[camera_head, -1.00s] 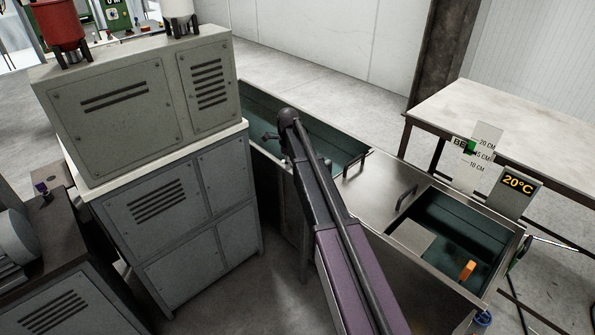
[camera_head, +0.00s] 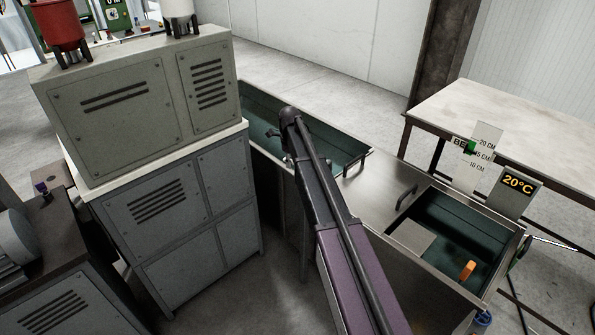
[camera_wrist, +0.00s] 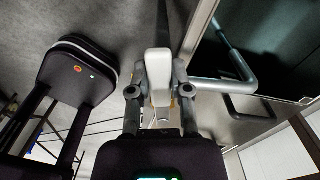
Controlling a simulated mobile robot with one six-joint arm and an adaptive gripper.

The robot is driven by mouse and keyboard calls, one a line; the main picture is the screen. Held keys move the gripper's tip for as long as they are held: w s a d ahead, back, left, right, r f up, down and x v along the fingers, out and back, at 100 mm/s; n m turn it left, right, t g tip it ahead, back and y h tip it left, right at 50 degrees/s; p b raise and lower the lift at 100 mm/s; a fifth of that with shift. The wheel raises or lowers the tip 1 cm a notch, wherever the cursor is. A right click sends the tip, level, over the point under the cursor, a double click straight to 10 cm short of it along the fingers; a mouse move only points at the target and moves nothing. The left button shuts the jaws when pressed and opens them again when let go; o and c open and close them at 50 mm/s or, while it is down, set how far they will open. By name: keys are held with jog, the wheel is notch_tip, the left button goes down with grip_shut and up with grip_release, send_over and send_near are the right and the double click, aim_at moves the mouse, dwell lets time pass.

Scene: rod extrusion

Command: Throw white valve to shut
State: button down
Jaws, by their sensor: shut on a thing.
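In the wrist view, the white valve handle (camera_wrist: 158,66) stands upright in the middle of the picture, between the two fingers. My gripper (camera_wrist: 159,80) is shut on it, one finger on each side. The lower part of the handle and whatever it is mounted on are largely hidden by the fingers and palm. In the head view, neither the white valve nor my gripper can be made out; my arm reaches down among the machines and blocks part of the view.
In the wrist view, a bent metal bar (camera_wrist: 228,82) lies close right of the fingers, beside a metal edge. In the head view, a grey cabinet (camera_head: 165,205) stands left of my arm and a metal water tank (camera_head: 385,208) right. A table (camera_head: 510,125) stands behind.

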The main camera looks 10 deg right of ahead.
jog(key=shift+w+d+m, duration=0.4)
jog(key=shift+d+m, duration=0.05)
jog(key=shift+m, duration=0.55)
jog(key=shift+w+d+m, duration=0.15)
jog(key=shift+d+m, duration=0.05)
jog(key=shift+m, duration=0.2)
jog(key=shift+c, duration=2.4)
grip_release()
